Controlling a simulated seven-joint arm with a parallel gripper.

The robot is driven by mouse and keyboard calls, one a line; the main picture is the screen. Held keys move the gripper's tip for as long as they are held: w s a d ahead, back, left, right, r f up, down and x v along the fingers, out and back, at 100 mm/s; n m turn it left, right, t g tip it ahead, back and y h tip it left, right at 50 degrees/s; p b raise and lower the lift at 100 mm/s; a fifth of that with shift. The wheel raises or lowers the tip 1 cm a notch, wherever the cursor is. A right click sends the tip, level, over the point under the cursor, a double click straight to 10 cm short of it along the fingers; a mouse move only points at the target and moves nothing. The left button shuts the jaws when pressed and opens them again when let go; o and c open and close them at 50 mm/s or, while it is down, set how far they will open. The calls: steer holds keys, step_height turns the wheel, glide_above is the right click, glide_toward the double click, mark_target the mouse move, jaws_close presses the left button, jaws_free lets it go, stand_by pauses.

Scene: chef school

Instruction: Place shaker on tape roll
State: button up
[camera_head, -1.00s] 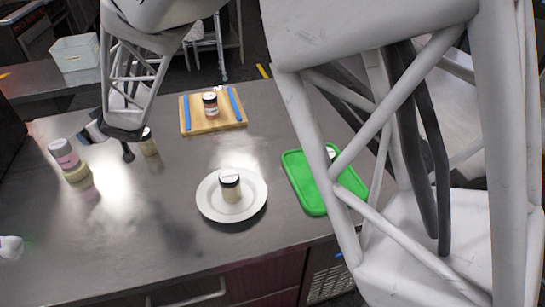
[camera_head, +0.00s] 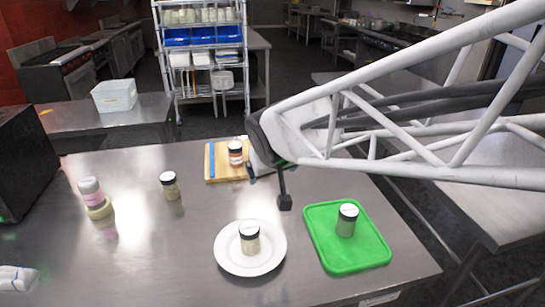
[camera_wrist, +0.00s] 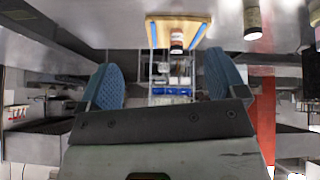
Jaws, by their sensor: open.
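A pink shaker with a pale lid (camera_head: 90,190) is at the left of the counter. It appears to stand upright on the cream-yellow tape roll (camera_head: 101,210), whose rim shows beneath it. My gripper (camera_head: 284,200) is over the counter near the wooden board, well to the right of the tape roll and apart from it. In the wrist view my gripper (camera_wrist: 163,82) has its two blue-padded fingers wide apart with nothing between them. The arm hides part of the board's right side in the head view.
Dark-lidded jars stand on the bare counter (camera_head: 171,186), wooden board (camera_head: 219,158), white plate (camera_head: 221,255) and green tray (camera_head: 325,250). A white cloth-like item (camera_head: 18,279) lies at front left. A dark box (camera_head: 22,160) is at far left.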

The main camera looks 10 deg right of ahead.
steer(key=s+d+m+g, duration=0.1)
steer(key=s+d+g, duration=0.1)
steer(key=s, duration=0.7)
steer(key=s+d+f+m+g, duration=0.1)
steer(key=s+d, duration=0.4)
steer(key=s, duration=0.5)
steer(key=shift+s+f+g, duration=0.2)
steer(key=shift+f+g, duration=0.1)
steer(key=shift+g, duration=0.3)
